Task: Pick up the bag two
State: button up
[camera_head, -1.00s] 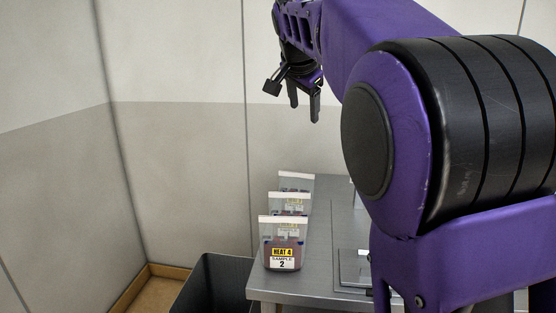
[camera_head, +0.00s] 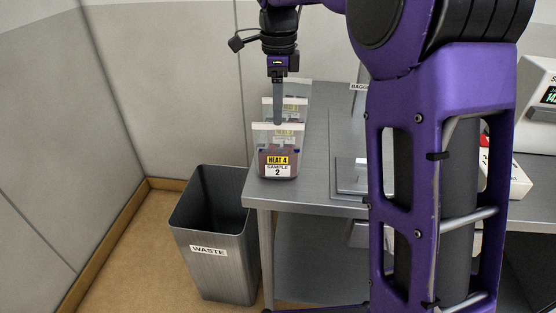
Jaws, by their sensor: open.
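The bag labelled "HEAT 4, SAMPLE 2" (camera_head: 277,160) stands upright at the front left of the grey metal table, clear with a white top strip and dark contents.
A grey bin labelled "WASTE" (camera_head: 215,240) stands on the floor left of the table (camera_head: 318,130). A flat metal plate (camera_head: 350,175) lies to the right of the bags. A device with a display (camera_head: 541,105) is at the far right. My arm hides the table's middle.

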aim_at(278, 129)
notch_tip(278, 129, down, 8)
jog(key=shift+f+b, duration=0.1)
jog(key=shift+b, duration=0.6)
grip_shut()
dwell(1.1)
